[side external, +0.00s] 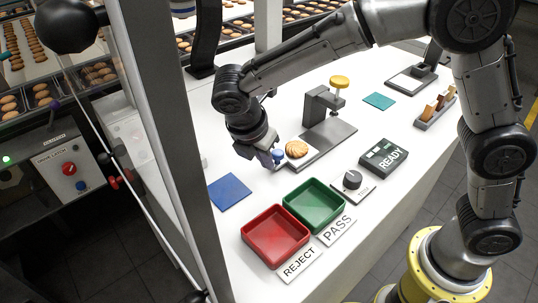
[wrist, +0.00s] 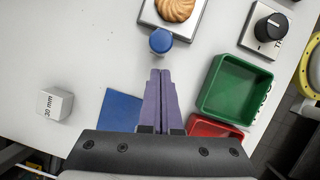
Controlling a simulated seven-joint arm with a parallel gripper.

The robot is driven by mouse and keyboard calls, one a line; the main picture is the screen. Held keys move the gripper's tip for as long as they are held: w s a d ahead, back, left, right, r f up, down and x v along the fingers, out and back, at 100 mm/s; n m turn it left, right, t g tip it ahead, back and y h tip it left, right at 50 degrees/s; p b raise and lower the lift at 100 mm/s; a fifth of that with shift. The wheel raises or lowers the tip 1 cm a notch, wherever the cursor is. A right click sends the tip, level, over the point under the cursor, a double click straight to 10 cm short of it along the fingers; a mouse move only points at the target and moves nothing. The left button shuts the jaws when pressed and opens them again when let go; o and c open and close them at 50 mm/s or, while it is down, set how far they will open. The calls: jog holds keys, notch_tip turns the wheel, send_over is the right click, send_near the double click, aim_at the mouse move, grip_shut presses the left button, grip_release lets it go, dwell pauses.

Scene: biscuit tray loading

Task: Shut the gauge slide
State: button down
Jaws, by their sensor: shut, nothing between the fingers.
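The gauge (side external: 327,137) is a grey base with an upright block and a yellow knob (side external: 340,81) on top. Its slide (wrist: 198,24) is drawn out at the near left end, clear of the upright. A round golden biscuit (side external: 297,148) lies on the slide; it also shows at the top edge of the wrist view (wrist: 176,8). A blue knob (wrist: 160,42) stands at the slide's outer end. My gripper (wrist: 160,74) is shut and empty, its purple fingertips just short of the blue knob in the picture. I cannot tell whether they touch it.
A green tray (side external: 341,213) and red tray (side external: 248,232) stand at the front, with a blue mat (side external: 229,191) to the left. A dial (side external: 352,180) and READY box (side external: 384,157) sit right of the trays. A white 30 mm block (wrist: 55,104) shows in the wrist view.

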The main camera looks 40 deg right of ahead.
jog(key=shift+w+d, duration=0.15)
jog(key=shift+d, duration=0.45)
